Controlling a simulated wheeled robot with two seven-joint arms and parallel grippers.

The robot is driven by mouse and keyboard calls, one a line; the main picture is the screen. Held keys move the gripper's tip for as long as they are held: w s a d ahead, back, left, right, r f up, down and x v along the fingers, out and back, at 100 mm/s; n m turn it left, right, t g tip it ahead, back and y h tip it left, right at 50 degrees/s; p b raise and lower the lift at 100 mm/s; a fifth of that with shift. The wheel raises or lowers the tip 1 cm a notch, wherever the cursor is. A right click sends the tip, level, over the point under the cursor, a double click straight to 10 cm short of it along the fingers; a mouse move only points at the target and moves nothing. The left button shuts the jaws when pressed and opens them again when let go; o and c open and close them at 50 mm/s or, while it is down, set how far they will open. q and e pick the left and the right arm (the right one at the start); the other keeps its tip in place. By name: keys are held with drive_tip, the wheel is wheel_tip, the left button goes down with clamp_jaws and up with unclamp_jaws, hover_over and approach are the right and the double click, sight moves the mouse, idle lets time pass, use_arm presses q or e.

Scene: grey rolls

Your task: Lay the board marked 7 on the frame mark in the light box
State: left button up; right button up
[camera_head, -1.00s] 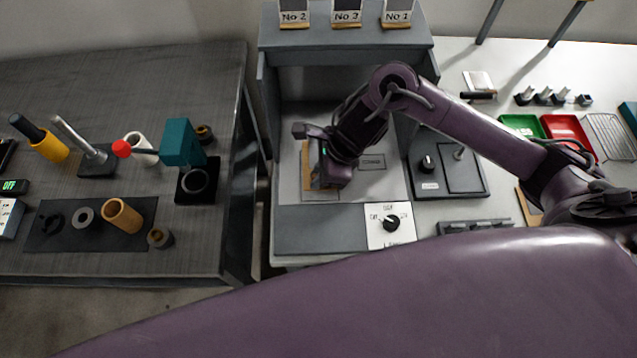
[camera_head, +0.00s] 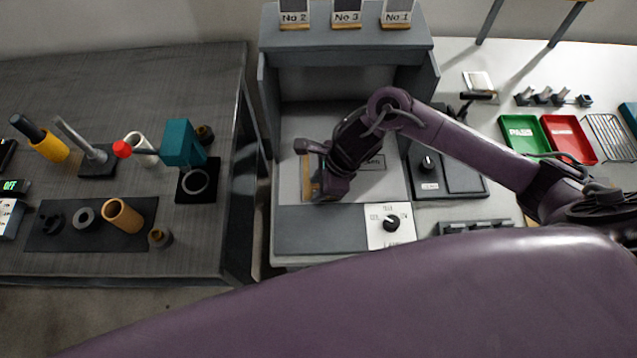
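The light box is the grey open-fronted box (camera_head: 290,243) in the middle. My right gripper (camera_head: 312,168) is inside it, low over the left part of its pale floor. A tan flat piece (camera_head: 306,188) shows beside and under the gripper. Most of it is hidden, and I cannot tell whether it is the board marked 7; no 7 is readable. A dark-outlined rectangle with small lettering (camera_head: 373,161) is on the box floor right of the gripper, partly behind my arm. The gripper's fingertips are hidden, so I cannot tell whether it holds anything. My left gripper is not in view.
A knob (camera_head: 391,223) sits on the box's front edge. Cards marked No 2 (camera_head: 294,18), No 3 (camera_head: 346,18) and No 1 (camera_head: 397,18) stand on top. Green (camera_head: 522,131) and red (camera_head: 567,136) trays lie right. A dark table (camera_head: 90,85) with several parts stands left.

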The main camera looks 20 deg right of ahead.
drive_tip(key=v, duration=1.2)
idle(0.3)
